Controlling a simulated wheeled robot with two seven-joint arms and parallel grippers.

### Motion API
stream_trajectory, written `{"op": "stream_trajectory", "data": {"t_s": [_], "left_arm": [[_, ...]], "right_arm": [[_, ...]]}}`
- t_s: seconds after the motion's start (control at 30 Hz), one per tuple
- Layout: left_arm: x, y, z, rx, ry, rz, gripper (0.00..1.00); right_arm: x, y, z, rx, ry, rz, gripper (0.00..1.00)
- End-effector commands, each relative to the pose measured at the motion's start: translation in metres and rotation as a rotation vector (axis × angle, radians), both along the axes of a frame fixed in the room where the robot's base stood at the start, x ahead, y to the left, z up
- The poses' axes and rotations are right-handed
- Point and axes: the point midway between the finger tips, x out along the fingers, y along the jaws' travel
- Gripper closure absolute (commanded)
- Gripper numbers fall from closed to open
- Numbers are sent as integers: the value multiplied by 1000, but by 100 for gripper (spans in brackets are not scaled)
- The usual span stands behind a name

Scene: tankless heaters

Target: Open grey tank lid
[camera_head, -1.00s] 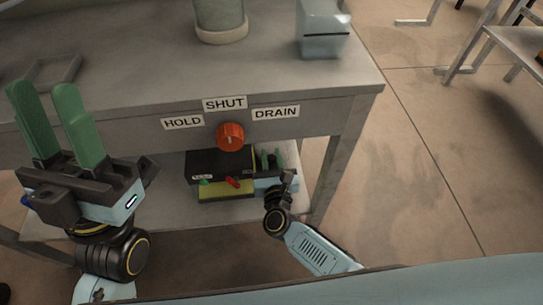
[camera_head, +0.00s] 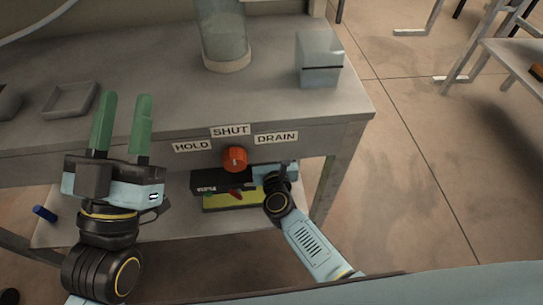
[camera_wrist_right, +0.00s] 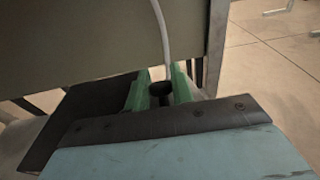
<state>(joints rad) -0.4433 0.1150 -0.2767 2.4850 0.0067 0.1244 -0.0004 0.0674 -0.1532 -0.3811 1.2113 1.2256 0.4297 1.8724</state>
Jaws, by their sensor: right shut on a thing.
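A grey-blue box (camera_head: 320,62) with a dark seam below its top stands at the table's right end; it may be the grey tank, and its top looks closed. My left gripper (camera_head: 122,122) is open and empty, fingers up, in front of the table's left part. My right gripper shows in the right wrist view (camera_wrist_right: 160,92); its green fingers are shut on a small dark round piece (camera_wrist_right: 160,88). A pale hose rises behind that piece. In the head view the right fingers are hidden; the wrist is below the table's front edge, beside the black-and-yellow unit.
The grey table (camera_head: 170,90) carries a glass cylinder (camera_head: 222,40) and a shallow tray (camera_head: 70,100). The black-and-yellow unit (camera_head: 232,202) is on the lower shelf.

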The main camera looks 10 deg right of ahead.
Motion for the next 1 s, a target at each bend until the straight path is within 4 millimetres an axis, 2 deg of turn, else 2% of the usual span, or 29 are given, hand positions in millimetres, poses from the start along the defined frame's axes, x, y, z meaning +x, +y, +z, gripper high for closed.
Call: {"op": "stream_trajectory", "data": {"t_s": [0.03, 0.2, 0.77, 0.8, 0.93, 1.0], "left_arm": [[0, 0, 0, 2, 7, 0, 64], [1, 0, -1, 6, 21, 0, 64], [2, -1, -3, 9, 32, 0, 64], [2, -1, -3, 9, 32, 0, 64], [2, -1, -3, 9, 32, 0, 64], [2, 0, -3, 9, 31, 0, 64]], "right_arm": [[5, -1, 8, 1, -9, -4, 100], [11, -1, 12, 1, -8, -3, 100], [14, -1, 15, 0, -8, -3, 100], [14, -1, 15, 0, -8, -3, 75], [13, -1, 14, 0, -6, -2, 59], [13, -1, 13, 0, -4, -1, 59]]}}
